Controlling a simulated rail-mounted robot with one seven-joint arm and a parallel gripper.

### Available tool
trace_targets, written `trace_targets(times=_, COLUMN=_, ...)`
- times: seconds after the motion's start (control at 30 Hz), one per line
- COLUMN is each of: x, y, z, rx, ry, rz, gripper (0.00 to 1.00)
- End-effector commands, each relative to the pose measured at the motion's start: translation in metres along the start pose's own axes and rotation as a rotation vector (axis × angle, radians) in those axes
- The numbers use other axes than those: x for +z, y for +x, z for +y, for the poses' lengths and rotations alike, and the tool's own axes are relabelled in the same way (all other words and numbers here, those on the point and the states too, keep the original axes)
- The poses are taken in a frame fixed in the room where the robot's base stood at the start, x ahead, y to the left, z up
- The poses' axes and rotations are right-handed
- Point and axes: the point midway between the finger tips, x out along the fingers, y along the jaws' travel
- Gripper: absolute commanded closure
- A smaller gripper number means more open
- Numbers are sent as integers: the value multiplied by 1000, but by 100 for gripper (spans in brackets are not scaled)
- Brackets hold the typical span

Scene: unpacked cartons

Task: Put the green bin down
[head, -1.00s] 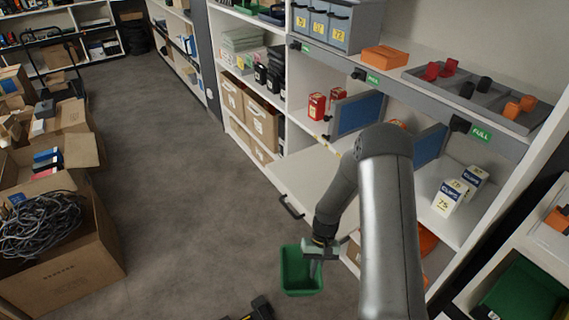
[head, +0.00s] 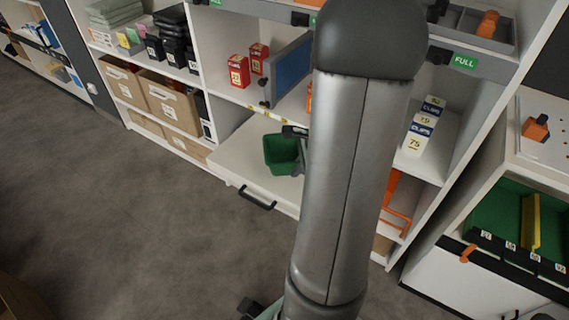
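The green bin (head: 281,154) is a small open-topped box, over or on the white pulled-out shelf board (head: 236,160) with a black handle. I cannot tell whether its base touches the board. My gripper (head: 297,140) is at the bin's right side, by its rim. My arm hides most of the gripper and the fingers are too small to make out, so its hold on the bin is not clear.
Red boxes (head: 239,71) and a blue panel (head: 287,68) stand on the shelf behind the bin. White clip boxes (head: 420,128) stand to the right of my arm. Cardboard cartons (head: 172,101) fill the shelves at left. The board's left part is bare.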

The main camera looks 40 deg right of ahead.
Motion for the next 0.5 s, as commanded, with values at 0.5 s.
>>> trace_targets(times=0.5, x=-41, y=-49, z=17, rx=-256, ry=625, rz=119, gripper=100)
